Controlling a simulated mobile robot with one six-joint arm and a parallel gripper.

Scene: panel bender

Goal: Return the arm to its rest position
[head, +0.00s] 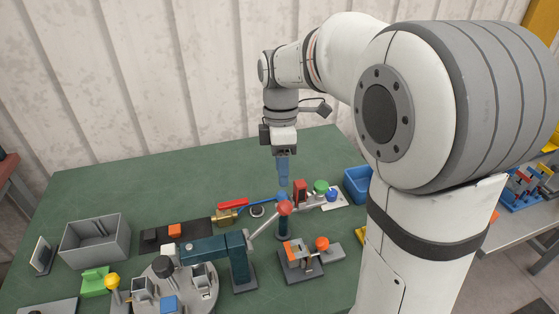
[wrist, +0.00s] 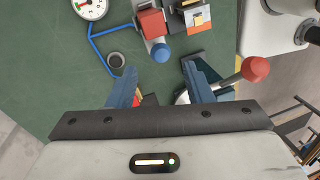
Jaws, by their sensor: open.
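My gripper (head: 283,178) points straight down above the green table, with its blue fingers over the middle of the bench. In the wrist view the fingers of my gripper (wrist: 162,82) are spread apart with nothing held between them. The panel bender (head: 225,247) stands below, with a teal body and a lever ending in a red ball (head: 284,208). In the wrist view that red ball (wrist: 255,69) lies to the right of the fingers. A blue ball knob (wrist: 162,53) is just ahead of the gap. My white arm arches over the right side of the table.
A grey bin (head: 96,241) stands at the left and a blue bin (head: 358,185) at the right. A fixture with an orange knob (head: 322,243) sits at the front right. A round dial gauge (wrist: 90,8) lies at the upper left. The back of the green table (head: 190,175) is clear.

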